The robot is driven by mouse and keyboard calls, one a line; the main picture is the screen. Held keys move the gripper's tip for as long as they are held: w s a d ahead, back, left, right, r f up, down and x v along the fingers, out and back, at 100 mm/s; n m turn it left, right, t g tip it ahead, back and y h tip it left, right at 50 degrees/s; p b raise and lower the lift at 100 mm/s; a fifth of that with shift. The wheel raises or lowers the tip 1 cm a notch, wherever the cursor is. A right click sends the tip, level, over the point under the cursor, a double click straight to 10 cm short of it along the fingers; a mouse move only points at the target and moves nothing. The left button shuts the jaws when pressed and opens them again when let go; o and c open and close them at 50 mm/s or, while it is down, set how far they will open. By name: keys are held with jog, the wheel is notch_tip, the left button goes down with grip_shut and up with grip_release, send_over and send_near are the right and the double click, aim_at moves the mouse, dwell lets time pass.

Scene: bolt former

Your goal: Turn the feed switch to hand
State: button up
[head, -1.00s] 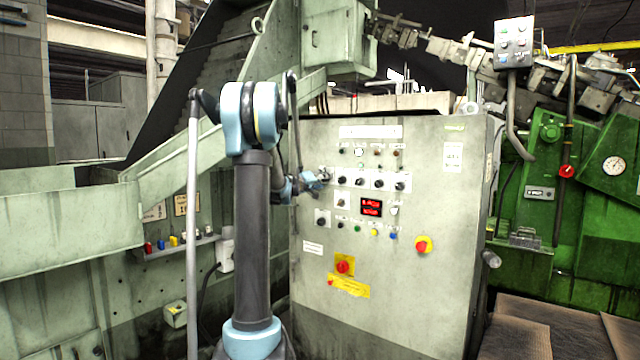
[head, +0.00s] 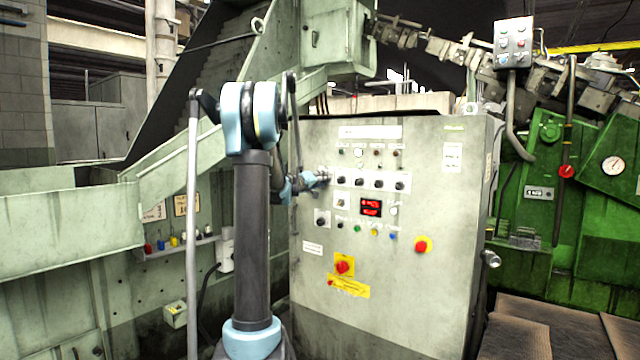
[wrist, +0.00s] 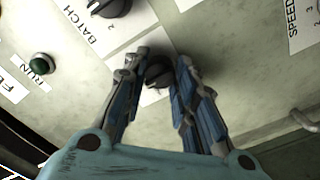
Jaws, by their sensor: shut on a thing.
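In the wrist view a small dark rotary switch (wrist: 157,72) sits on a pale plate on the panel, between the two fingers of my gripper (wrist: 158,84). The fingers are shut on this switch, one on each side. Its own label and pointer position cannot be read. In the head view my gripper (head: 322,178) is at the panel's left side, left of the row of black knobs (head: 359,181), and covers the switch.
The wrist view shows a larger black knob (wrist: 110,8) by the word BATCH and a green RUN lamp (wrist: 41,64). A green machine (head: 590,220) stands at right.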

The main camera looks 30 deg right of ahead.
jog(key=shift+w+a+n, duration=0.1)
jog(key=shift+w+n, duration=0.05)
jog(key=shift+n, duration=4.25)
jog(key=o, duration=1.1)
jog(key=shift+f, duration=0.1)
jog(key=v, duration=1.2)
jog(key=shift+f, duration=0.1)
